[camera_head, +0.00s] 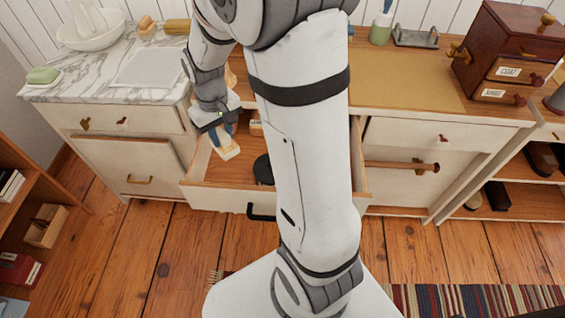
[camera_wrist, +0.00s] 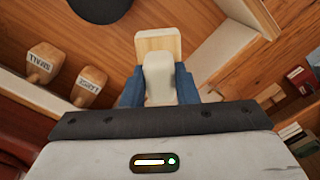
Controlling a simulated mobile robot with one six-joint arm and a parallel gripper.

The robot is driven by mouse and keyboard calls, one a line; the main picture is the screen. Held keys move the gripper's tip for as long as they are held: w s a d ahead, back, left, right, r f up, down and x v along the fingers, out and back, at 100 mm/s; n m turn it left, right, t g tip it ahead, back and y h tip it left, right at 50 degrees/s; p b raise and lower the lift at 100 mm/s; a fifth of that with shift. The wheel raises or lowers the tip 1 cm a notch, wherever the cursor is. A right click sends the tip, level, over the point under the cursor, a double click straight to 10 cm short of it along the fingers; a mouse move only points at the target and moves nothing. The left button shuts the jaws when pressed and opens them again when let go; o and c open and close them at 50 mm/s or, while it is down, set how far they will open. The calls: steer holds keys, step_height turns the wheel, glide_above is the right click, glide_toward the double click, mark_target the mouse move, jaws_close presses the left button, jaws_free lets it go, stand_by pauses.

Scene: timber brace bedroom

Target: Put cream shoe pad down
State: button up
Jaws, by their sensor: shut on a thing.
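The cream shoe pad (camera_wrist: 158,80) is a pale block with a light wooden part (camera_wrist: 158,41) at its far end. My gripper (camera_wrist: 158,92) has blue fingers shut on it from both sides. In the head view my gripper (camera_head: 222,135) holds the pad (camera_head: 228,150) over the left part of an open drawer (camera_head: 215,198). I cannot tell whether the pad touches the drawer.
A marble top (camera_head: 75,78) with a white tray (camera_head: 148,67) lies left. A dark wooden box (camera_head: 507,50) stands right.

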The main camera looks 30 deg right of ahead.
steer(key=shift+s+f+b, duration=0.55)
steer(key=shift+s+f, duration=0.05)
steer(key=shift+f, duration=0.05)
steer(key=f+b, duration=0.1)
steer(key=f, duration=0.4)
steer(key=f+b, duration=0.1)
steer(key=f, duration=0.3)
steer(key=shift+s+f, duration=0.2)
steer(key=shift+f, duration=0.15)
steer(key=shift+f, duration=0.1)
steer(key=o, duration=1)
steer(key=shift+o, duration=0.2)
step_height(320, 180, up, 12)
steer(key=shift+r+p, duration=0.1)
steer(key=shift+p, duration=1.1)
